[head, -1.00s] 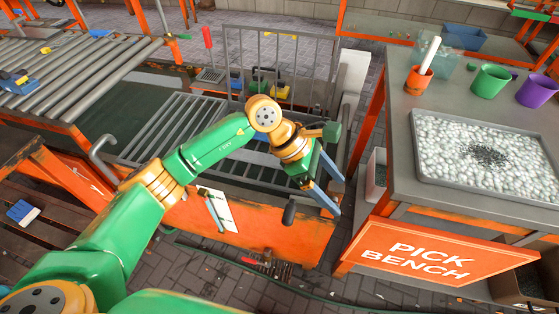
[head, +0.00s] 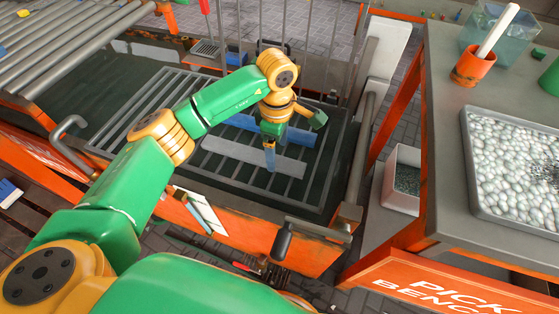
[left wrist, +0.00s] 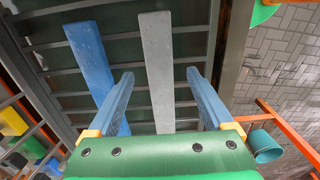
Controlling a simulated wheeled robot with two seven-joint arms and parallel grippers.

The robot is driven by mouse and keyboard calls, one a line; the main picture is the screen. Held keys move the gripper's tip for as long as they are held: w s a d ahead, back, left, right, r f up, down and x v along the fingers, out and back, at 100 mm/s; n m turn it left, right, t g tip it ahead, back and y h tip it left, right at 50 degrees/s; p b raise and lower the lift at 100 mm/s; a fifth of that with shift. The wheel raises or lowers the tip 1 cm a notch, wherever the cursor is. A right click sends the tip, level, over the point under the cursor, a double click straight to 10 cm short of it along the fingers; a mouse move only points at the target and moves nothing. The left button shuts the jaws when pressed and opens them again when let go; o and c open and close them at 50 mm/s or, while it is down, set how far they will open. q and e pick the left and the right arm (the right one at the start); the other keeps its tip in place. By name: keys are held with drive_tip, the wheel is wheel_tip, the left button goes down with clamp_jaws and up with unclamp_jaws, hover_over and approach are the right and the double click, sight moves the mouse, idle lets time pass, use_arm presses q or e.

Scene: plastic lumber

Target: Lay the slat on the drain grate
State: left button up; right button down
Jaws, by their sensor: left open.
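A grey slat (head: 235,152) and a blue slat (head: 243,122) lie across the bars of the drain grate (head: 165,102), side by side with a gap between them. The left wrist view shows the grey slat (left wrist: 156,40) and the blue slat (left wrist: 88,50) too. My left gripper (head: 270,158) points down over the grey slat, toward its right part. In the left wrist view, its blue fingers (left wrist: 158,76) are apart, with the grey slat seen between them. The left finger overlaps part of the blue slat in that view. I cannot tell whether the fingers touch the slats. My right gripper is out of view.
An orange frame (head: 230,235) with a dark handle (head: 282,240) borders the grate in front. The pick bench (head: 435,150), with a stone tray (head: 490,208), stands at right. Rollers (head: 60,35) lie at back left. Upright bars (head: 310,40) stand behind the grate.

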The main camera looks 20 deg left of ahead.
sight(278, 161)
use_arm(q)
wheel_tip(278, 161, down, 4)
drive_tip(key=shift+d+r, duration=0.1)
drive_tip(key=shift+r, duration=0.1)
clamp_jaws()
